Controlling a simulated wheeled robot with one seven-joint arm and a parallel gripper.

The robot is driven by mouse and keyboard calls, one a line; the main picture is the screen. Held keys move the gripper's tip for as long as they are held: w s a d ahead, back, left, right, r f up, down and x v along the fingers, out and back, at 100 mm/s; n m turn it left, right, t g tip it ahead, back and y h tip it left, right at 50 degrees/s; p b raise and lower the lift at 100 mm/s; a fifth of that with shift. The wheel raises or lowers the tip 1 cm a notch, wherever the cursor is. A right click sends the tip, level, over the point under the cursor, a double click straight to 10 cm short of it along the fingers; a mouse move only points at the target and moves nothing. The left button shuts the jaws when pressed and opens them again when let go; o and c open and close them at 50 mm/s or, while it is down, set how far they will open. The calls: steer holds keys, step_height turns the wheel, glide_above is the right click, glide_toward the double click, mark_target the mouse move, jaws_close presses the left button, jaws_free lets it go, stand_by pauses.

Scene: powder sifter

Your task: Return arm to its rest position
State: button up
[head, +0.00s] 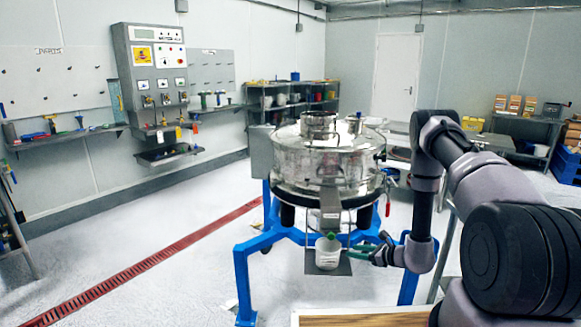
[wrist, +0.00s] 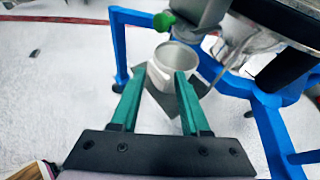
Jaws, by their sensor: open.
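My arm reaches in from the right of the head view, with my gripper (head: 362,250) low beside the sifter's outlet. Its green fingers also show in the wrist view (wrist: 159,80); they are apart and the jaws are open. A white cup (head: 328,256) stands upright on a dark plate under the sifter (head: 325,160). In the wrist view the open-topped cup (wrist: 165,78) appears between and just beyond the fingertips. I cannot tell whether a finger touches it. The inside of the cup looks pale and its contents are unclear.
The sifter's blue frame (head: 243,280) stands close around the plate and gripper. A green knob (wrist: 164,20) sits by the outlet above the cup. A wooden-topped surface (head: 360,320) lies at the bottom of the head view. The floor at left is clear, with a red drain strip (head: 150,262).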

steer(key=w+a+r+n+g+y, duration=0.1)
steer(key=a+r+n, duration=0.15)
steer(key=r, duration=0.65)
steer(key=a+r+n+g+y, duration=0.2)
steer(key=r+n, duration=0.1)
steer(key=r, duration=0.5)
steer(key=s+a+r+n+g, duration=0.2)
steer(key=s+r+n, duration=0.1)
steer(key=r, duration=0.6)
steer(key=s+a+r+n+g, duration=0.2)
steer(key=s+r+n, duration=0.2)
steer(key=r, duration=0.5)
steer(key=s+d+r+n+t+h, duration=0.1)
steer(key=s+d+r+n+h, duration=0.2)
steer(key=s+r, duration=0.3)
steer(key=s+d+r+n+t+h, duration=0.2)
steer(key=s+d+r+n+h, duration=0.1)
steer(key=s+r, duration=0.4)
steer(key=s+d+r+n+t+h, duration=0.1)
steer(key=s+d+r+n+h, duration=0.2)
steer(key=s+r, duration=0.4)
steer(key=s+h, duration=0.1)
steer(key=s, duration=0.3)
steer(key=shift+d+r+t+h, duration=0.15)
steer(key=shift+r+t+h, duration=0.05)
steer(key=shift+t+h, duration=0.1)
steer(key=shift+n, duration=0.25)
